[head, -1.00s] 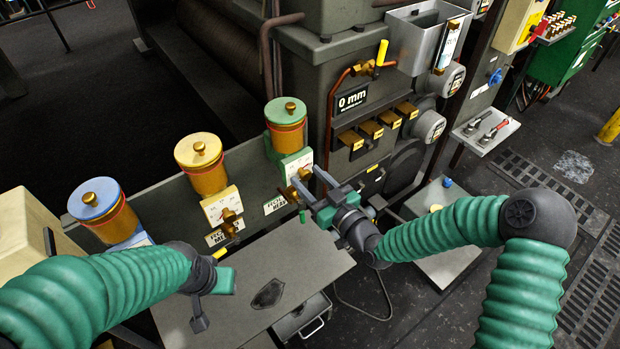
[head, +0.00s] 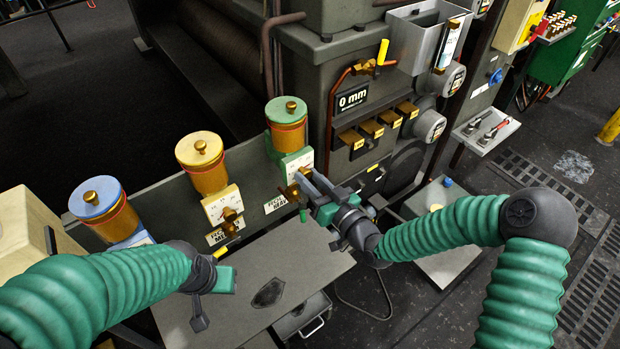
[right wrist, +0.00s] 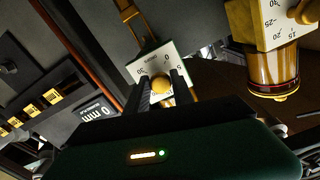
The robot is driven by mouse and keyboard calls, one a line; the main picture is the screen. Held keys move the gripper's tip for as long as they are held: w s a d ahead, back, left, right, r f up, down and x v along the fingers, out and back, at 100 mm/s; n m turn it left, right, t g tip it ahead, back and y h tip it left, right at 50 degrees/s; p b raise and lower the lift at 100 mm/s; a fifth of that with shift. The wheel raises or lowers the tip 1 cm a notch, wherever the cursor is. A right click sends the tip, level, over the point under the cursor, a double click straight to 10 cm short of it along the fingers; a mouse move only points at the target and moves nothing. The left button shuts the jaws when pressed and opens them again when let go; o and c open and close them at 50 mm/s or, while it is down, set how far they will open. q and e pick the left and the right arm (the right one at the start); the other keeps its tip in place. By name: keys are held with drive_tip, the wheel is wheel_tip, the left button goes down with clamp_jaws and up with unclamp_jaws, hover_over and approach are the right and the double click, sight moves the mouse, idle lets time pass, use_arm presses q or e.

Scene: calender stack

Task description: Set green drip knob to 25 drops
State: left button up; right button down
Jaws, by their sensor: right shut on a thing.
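The green drip oiler (head: 287,125) stands at the right end of the row, with a green lid and base and an amber cup. Its white dial (head: 300,160) is partly hidden by my right gripper (head: 303,180). In the right wrist view the brass drip knob (right wrist: 161,86) sits between the two dark fingers, in front of the numbered dial (right wrist: 172,64). My right gripper (right wrist: 163,88) is shut on this knob. The dial's pointer cannot be made out. My left gripper (head: 210,290) hangs over the grey table at lower left, away from the oilers; its jaws are unclear.
A yellow oiler (head: 203,165) and a blue oiler (head: 102,205) stand to the left on the same rail. The grey table (head: 290,270) below holds a dark patch. Brass levers (head: 372,128) and a 0 mm display (head: 351,99) are on the machine to the right.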

drive_tip(key=c, duration=1.1)
unclamp_jaws()
drive_tip(key=shift+d, duration=0.1)
drive_tip(key=p+v, duration=0.4)
drive_tip(key=v, duration=1.2)
drive_tip(key=shift+s+d, duration=0.3)
